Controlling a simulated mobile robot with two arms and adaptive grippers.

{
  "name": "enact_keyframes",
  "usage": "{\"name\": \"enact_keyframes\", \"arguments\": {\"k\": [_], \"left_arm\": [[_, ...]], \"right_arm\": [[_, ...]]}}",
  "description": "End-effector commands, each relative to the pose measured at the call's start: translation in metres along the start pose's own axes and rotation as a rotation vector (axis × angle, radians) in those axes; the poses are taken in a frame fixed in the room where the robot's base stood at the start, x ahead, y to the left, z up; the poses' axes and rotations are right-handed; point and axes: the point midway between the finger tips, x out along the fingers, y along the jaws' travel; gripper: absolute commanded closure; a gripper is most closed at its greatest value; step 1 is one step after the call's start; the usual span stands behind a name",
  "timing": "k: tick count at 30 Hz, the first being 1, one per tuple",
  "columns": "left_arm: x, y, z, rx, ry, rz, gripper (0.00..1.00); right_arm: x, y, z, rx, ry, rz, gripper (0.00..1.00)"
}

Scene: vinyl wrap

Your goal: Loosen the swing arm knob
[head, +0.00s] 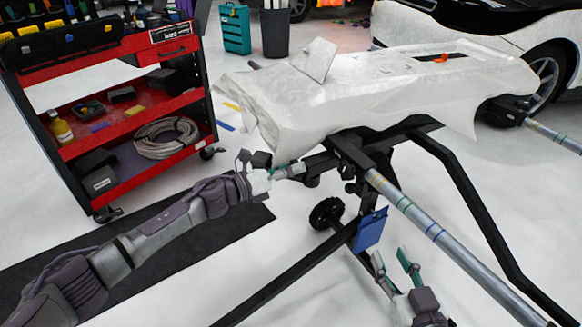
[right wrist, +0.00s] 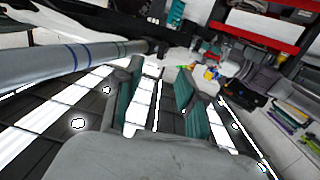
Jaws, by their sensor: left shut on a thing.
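My left gripper (head: 277,174) reaches in from the left to the stand, just below the front-left edge of the white-covered panel. It is shut on a small part at the left end of the stand's dark arm (head: 318,163). This appears to be the swing arm knob, mostly hidden by the fingers. My right gripper (head: 390,256) is low at the front right, below the stand's grey tube (head: 430,228). Its teal-lined fingers are apart and empty. In the right wrist view, the fingers (right wrist: 155,92) are also spread with nothing between them.
The white-wrapped panel (head: 330,92) lies on the black stand (head: 462,190). A blue pad (head: 370,231) hangs on the stand beside my right gripper, and a black lobed wheel or knob (head: 326,212) is left of it. A red tool cart (head: 130,125) stands left. A car is behind right.

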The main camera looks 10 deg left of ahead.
Motion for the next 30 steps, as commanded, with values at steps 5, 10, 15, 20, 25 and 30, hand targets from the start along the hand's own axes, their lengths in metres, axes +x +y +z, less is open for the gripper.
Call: {"name": "enact_keyframes", "arguments": {"k": [5,10,15,20,25,30], "left_arm": [[-0.0003,0.0011,-0.0006,-0.002,0.0,0.002,0.85],[-0.0004,0.0011,-0.0006,-0.002,0.0,0.003,0.85],[-0.0003,0.0009,-0.0005,-0.001,0.0,0.002,0.26],[-0.0003,0.0009,-0.0005,-0.001,0.0,0.002,0.26],[-0.0003,0.0009,-0.0005,-0.001,0.0,0.002,0.26],[-0.0004,0.0014,-0.0012,0.007,0.0,0.002,0.26]], "right_arm": [[-0.0001,0.0002,0.001,0.0,-0.005,0.0,0.6],[-0.0001,0.0002,0.0008,0.0,-0.004,0.0,0.6],[-0.0002,0.0002,0.0006,0.0,-0.003,0.001,0.6],[-0.0002,0.0003,0.0005,0.0,-0.002,0.001,0.6],[0.0001,-0.0004,0.0004,0.0,-0.002,-0.001,0.6],[0.0003,-0.0002,0.0022,0.0,-0.002,-0.001,0.6]]}}
